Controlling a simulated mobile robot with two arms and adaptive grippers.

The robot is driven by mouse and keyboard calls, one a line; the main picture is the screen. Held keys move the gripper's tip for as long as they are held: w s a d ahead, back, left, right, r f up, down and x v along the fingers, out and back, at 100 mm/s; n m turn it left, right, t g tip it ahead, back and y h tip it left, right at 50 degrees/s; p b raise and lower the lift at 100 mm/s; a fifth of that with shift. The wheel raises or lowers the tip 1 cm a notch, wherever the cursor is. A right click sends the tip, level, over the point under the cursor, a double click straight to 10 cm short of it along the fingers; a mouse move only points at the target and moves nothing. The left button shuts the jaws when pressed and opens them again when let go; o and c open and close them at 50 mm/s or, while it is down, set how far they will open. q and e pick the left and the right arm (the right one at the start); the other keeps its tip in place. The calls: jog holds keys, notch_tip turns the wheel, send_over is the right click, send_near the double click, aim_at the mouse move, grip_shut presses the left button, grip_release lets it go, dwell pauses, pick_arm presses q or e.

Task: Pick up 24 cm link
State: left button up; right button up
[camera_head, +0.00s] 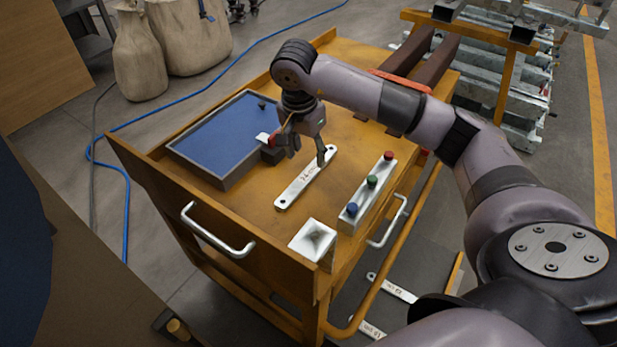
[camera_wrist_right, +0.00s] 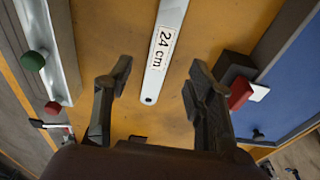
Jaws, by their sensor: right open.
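The 24 cm link (camera_head: 296,188) is a flat, pale metal bar with a hole at each end, lying on the orange cart top. In the right wrist view the link (camera_wrist_right: 166,45) carries a "24 cm" label and runs from the top edge to its near end between the fingers. My right gripper (camera_head: 305,158) is open above the far end of the link. In the wrist view its two fingers (camera_wrist_right: 158,82) stand on either side of the link, apart from it. My left gripper is not in view.
A blue-lined tray (camera_head: 215,135) lies left of the link, with a dark block with red and white parts at its edge. A metal bar with blue, green and red knobs (camera_head: 371,182) lies to the right. A metal square piece (camera_head: 315,236) sits at the front corner.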

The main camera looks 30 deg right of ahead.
aim_at(308, 173)
notch_tip(308, 173, down, 2)
jog(key=shift+d+f, duration=0.1)
notch_tip(308, 173, down, 4)
jog(key=shift+w+d+r+b, duration=0.15)
jog(key=shift+b, duration=0.4)
jog(key=shift+w+f, duration=0.1)
jog(key=shift+f, duration=0.3)
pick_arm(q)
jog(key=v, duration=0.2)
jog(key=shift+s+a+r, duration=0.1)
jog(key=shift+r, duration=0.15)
pick_arm(e)
jog(key=shift+c, duration=0.5)
grip_shut()
jog(key=shift+r, duration=0.15)
